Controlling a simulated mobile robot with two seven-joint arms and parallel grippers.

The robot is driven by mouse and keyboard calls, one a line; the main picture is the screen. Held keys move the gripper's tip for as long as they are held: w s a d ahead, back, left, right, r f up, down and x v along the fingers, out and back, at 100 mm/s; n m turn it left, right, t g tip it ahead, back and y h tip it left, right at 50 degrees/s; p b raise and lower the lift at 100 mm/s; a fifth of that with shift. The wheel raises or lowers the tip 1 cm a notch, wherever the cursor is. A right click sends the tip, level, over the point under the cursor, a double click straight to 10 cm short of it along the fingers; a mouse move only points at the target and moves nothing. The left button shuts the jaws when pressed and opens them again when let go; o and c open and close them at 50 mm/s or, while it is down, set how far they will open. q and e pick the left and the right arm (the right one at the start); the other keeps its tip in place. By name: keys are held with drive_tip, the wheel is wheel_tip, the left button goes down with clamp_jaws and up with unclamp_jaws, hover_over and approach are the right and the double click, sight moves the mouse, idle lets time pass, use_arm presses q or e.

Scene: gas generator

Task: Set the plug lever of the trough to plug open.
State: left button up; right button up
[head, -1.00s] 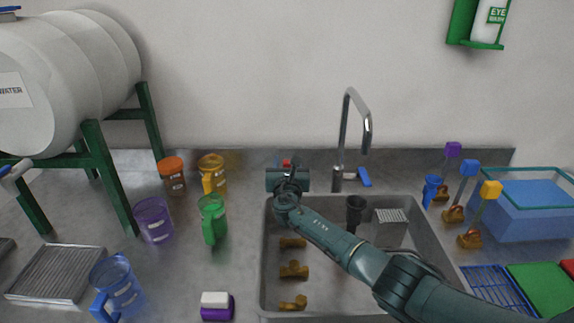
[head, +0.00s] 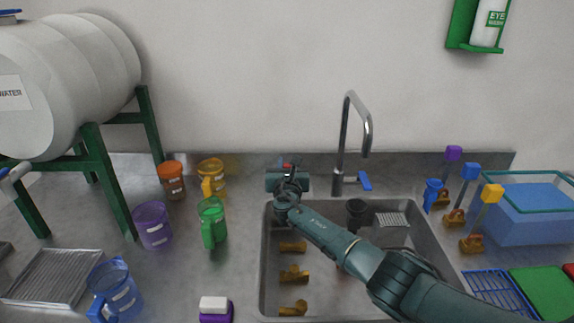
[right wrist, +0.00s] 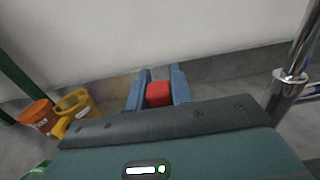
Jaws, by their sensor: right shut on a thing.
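The trough (head: 266,262) is a grey metal sink set in the counter. The red end of the plug lever (head: 287,165) shows just behind the trough's back left corner. In the right wrist view the red lever end (right wrist: 158,94) sits between the two blue-grey fingers. My right gripper (head: 288,172) is shut on it, and the gripper body hides the lever's lower part and base. I cannot tell the lever's setting. My left gripper is not in view.
A tall faucet (head: 341,140) with a blue handle (head: 365,181) stands right of my gripper. Green (head: 211,222), yellow (head: 211,175) and orange (head: 172,180) containers stand to the left. A black cup (head: 357,209) and several brown pieces (head: 293,275) are in the trough.

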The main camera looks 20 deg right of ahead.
clamp_jaws()
